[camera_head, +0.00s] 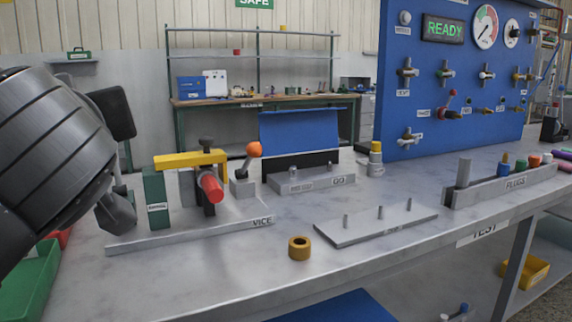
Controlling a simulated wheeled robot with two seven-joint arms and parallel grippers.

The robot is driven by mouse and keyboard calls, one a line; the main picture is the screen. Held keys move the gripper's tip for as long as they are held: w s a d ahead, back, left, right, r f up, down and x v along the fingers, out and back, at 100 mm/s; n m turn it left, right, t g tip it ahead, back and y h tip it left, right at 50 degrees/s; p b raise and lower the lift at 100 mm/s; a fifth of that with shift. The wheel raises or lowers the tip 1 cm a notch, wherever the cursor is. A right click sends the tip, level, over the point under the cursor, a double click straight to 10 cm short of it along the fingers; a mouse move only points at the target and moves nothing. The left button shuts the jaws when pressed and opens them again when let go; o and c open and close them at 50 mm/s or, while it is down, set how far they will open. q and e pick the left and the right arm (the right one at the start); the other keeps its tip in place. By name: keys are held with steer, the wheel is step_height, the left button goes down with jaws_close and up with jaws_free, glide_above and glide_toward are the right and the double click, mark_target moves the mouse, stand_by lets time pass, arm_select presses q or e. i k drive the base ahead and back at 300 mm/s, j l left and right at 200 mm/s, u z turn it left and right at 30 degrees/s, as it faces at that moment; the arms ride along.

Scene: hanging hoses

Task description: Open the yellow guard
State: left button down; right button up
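The yellow guard (190,158) is an angled bar over the vice (187,234), on the left part of the grey bench. It runs from the top of a green block (155,198) to the right, with its right end bent down. A red cylindrical handle (210,188) sticks out below it towards me. My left gripper (118,208) is at the left edge, just left of the green block and apart from the guard. My arm hides most of it, and its finger opening cannot be made out. My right gripper is out of view.
An orange-knobbed lever (253,150) stands right of the guard. A blue flap (300,132) stands behind. A brass ring (299,248) and a pegged plate (375,226) lie in front. A plug rack (505,186) and blue panel (440,75) are right. A green bin (30,285) sits lower left.

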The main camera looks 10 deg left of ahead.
mark_target(206, 158)
steer(key=k+l, duration=0.75)
steer(key=l, duration=0.25)
